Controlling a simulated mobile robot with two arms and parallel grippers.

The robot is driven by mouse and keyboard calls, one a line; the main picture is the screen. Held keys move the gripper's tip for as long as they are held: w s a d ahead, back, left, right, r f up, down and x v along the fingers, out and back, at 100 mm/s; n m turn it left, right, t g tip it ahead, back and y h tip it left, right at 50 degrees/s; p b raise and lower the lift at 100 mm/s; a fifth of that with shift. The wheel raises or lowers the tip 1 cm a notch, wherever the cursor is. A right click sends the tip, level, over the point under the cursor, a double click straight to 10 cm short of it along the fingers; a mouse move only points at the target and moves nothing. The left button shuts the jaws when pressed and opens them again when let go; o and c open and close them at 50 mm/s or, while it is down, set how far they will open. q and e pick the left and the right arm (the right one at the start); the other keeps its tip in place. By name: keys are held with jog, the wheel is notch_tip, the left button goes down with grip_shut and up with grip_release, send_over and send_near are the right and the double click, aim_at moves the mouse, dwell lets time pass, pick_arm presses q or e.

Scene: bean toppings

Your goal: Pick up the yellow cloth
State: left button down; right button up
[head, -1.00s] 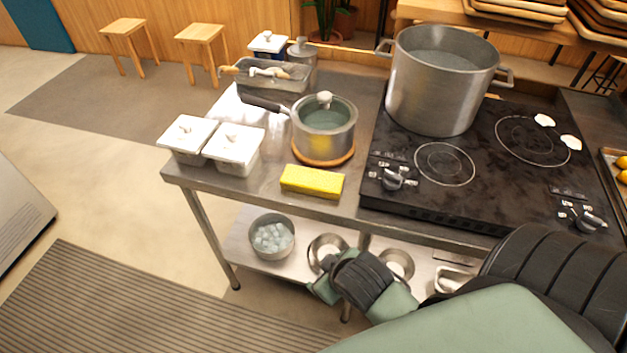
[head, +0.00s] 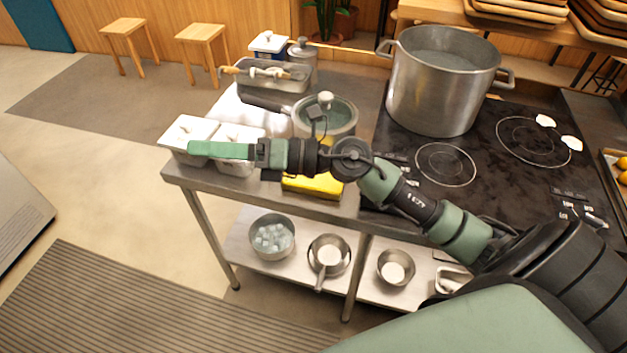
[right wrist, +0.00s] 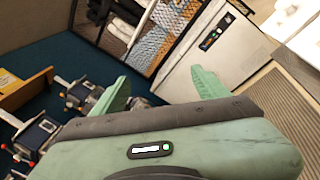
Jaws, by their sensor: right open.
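The yellow cloth (head: 318,191) is a thick, folded, flat-topped block near the front edge of the steel table, in front of the small lidded pot. In the head view my right forearm crosses in front of it and hides its upper part. My right gripper (head: 200,150) points left, past the cloth, and overlaps the white lidded containers in the picture. In the right wrist view its two green fingers (right wrist: 160,88) are spread apart with nothing between them. The cloth is not in the wrist view. My left gripper is not in view.
White containers (head: 186,135) stand on the table's left corner. The lidded pot (head: 338,116) is behind the cloth. The black stove (head: 455,190) with a large pot (head: 440,90) is to the right. A lower shelf holds metal bowls and pans. Floor to the left is open.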

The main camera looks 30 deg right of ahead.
notch_tip(320, 180, down, 4)
jog(key=d+n+g+h, duration=0.1)
jog(key=n+g+h, duration=0.1)
jog(key=n+g, duration=0.15)
jog(key=n+g+h, duration=0.3)
jog(key=g+h, duration=0.1)
jog(key=h, duration=0.7)
send_over(319, 179)
notch_tip(319, 179, down, 9)
jog(key=shift+f, duration=0.45)
jog(key=p+x, duration=0.2)
jog(key=x, duration=0.4)
jog(key=shift+w+f+p, duration=0.1)
jog(key=shift+f+p, duration=0.05)
jog(key=shift+p, duration=0.15)
jog(key=shift+w+f, duration=0.1)
jog(key=shift+f, duration=0.15)
jog(key=c, duration=1.3)
